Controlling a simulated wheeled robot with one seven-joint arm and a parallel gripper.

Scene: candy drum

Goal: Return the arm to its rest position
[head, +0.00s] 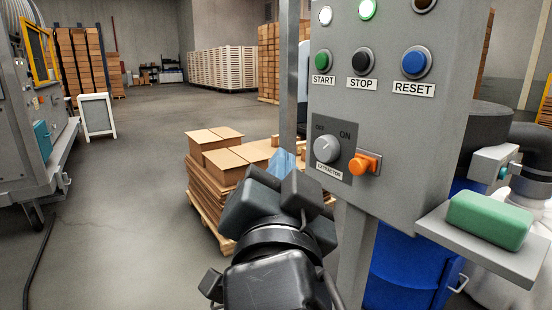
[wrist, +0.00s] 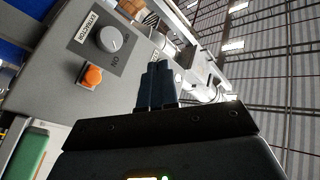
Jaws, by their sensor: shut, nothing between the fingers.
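My gripper (head: 286,165) is in front of the lower left part of the grey control panel (head: 400,135) in the head view, with its bluish fingertips close together. In the wrist view my gripper (wrist: 160,72) shows its two dark blue fingers side by side, shut and empty. The panel's extractor knob (head: 327,149) is just right of the fingertips in the head view. The knob also shows in the wrist view (wrist: 112,38), left of the fingers and apart from them. An orange button (head: 367,164) sits beside the knob.
The panel carries a green start button (head: 322,60), a black stop button (head: 362,61) and a blue reset button (head: 415,62). A shelf (head: 480,245) with a green block (head: 490,220) juts out at right. Stacked cardboard (head: 215,180) stands behind my gripper. Open floor lies left.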

